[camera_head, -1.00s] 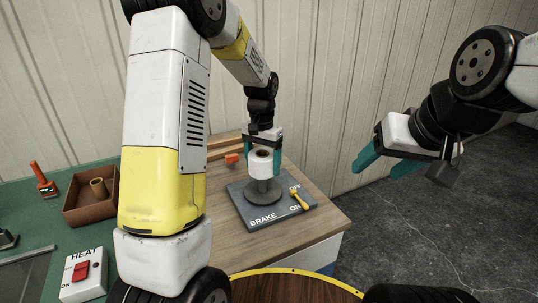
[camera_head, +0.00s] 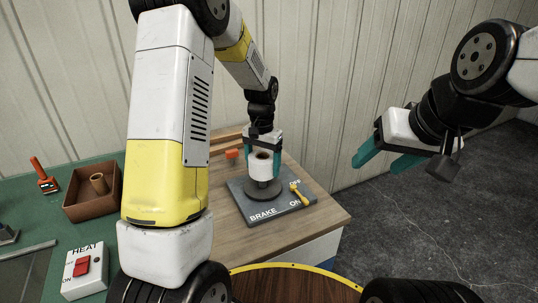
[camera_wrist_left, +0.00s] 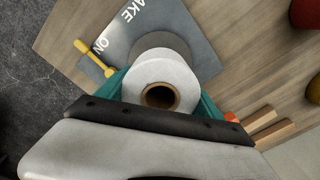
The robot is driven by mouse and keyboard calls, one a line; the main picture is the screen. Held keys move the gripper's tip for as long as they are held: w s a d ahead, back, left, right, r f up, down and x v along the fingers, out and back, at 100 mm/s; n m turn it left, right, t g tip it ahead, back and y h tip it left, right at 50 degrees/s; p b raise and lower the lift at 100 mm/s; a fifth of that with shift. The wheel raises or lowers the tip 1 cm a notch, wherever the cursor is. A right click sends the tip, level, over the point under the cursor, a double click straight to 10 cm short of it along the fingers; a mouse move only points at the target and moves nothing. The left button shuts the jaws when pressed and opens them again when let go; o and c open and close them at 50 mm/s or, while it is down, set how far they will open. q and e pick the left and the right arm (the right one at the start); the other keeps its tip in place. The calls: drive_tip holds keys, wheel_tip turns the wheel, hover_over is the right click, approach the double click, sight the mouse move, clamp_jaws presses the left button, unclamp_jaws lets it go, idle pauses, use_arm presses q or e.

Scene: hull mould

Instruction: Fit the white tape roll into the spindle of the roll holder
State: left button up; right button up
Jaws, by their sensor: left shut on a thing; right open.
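The white tape roll (camera_head: 261,166) with a brown core is held upright between the teal fingers of my left gripper (camera_head: 263,160). It also shows in the left wrist view (camera_wrist_left: 161,84). My left gripper is shut on it. The roll is over the round grey base of the roll holder (camera_head: 262,188); the holder's grey plate is marked BRAKE, with a yellow lever (camera_head: 298,195) beside OFF and ON. The spindle is hidden, so I cannot tell how far the roll sits on it. My right gripper (camera_head: 380,158) is open and empty, out to the right over the floor.
A brown box (camera_head: 91,205) with a tube inside, an orange-handled tool (camera_head: 42,175) and a HEAT switch box (camera_head: 85,270) are on the left. An orange object (camera_head: 232,154) and wooden strips lie behind the holder. The wooden table is clear in front of it.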

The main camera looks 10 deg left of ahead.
use_arm(q)
drive_tip(key=shift+f, duration=2.5)
drive_tip(key=o, duration=1.8)
drive_tip(key=shift+r, duration=0.1)
wheel_tip(320, 180, up, 6)
drive_tip(key=shift+r, duration=0.85)
